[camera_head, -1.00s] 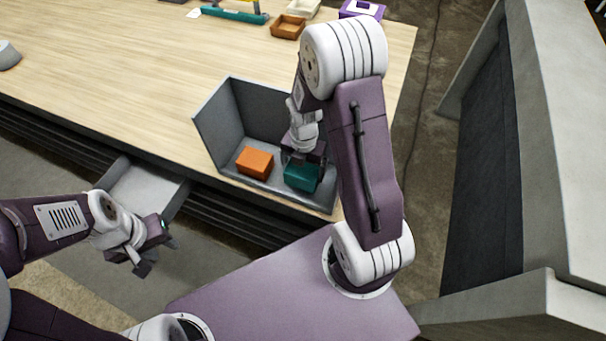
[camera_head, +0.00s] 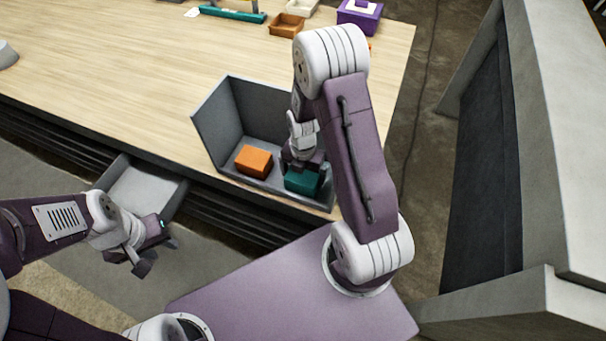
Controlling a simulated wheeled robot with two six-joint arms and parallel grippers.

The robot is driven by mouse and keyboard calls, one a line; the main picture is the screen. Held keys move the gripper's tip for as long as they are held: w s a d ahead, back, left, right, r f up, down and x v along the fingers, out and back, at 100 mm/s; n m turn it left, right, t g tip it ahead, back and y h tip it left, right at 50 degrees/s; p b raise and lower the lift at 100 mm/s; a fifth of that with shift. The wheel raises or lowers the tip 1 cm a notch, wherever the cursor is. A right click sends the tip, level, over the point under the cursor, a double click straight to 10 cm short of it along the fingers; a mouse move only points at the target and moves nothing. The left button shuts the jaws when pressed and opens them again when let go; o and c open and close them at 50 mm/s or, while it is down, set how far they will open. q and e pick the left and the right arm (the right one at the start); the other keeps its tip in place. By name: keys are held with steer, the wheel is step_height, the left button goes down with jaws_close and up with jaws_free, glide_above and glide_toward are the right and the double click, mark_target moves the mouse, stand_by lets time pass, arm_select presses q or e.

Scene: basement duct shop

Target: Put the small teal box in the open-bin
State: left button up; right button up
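The small teal box (camera_head: 302,181) is inside the grey open-bin (camera_head: 222,112), at its right front, beside an orange box. My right gripper (camera_head: 303,166) is directly over the teal box, its fingers at the box's top. The gripper's dark parts and arm partly cover the box and the bin's right side, so I cannot tell whether the fingers still press on it. My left gripper (camera_head: 158,257) is empty, with its fingers apart, in front of the table near the drawer.
The orange box (camera_head: 254,161) takes up the bin's left front. A pulled-out drawer (camera_head: 146,189) sticks out below the table edge. A brown tray (camera_head: 287,25), a purple box (camera_head: 359,14) and a teal tool (camera_head: 233,13) lie at the back. The table's left middle is clear.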

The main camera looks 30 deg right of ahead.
steer(key=shift+r, duration=0.1)
steer(key=shift+r, duration=0.25)
step_height(320, 180, up, 12)
steer(key=shift+f+p, duration=0.15)
steer(key=shift+p, duration=0.3)
